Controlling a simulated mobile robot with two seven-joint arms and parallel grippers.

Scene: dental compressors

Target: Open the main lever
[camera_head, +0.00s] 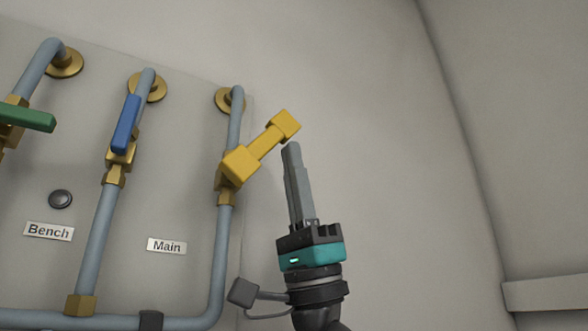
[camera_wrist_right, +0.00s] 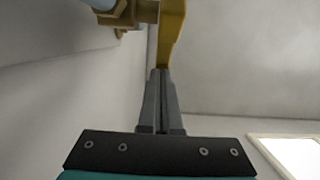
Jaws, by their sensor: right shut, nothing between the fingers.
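A yellow lever (camera_head: 264,145) sits on a brass valve of the rightmost pipe, slanting up and to the right away from the pipe. The "Main" label (camera_head: 166,245) is on the wall panel just left of that pipe. My right gripper (camera_head: 291,148) points upward with its fingers together and empty. Its tips are just below the lever's free end; whether they touch it I cannot tell. In the right wrist view the closed fingers (camera_wrist_right: 160,73) reach the lower end of the yellow lever (camera_wrist_right: 172,28). My left gripper is not in view.
A blue lever (camera_head: 126,124) lies along the middle pipe. A green lever (camera_head: 33,118) sticks out at the far left. The "Bench" label (camera_head: 48,231) and a round dark knob (camera_head: 60,199) are on the panel. The wall right of my gripper is clear.

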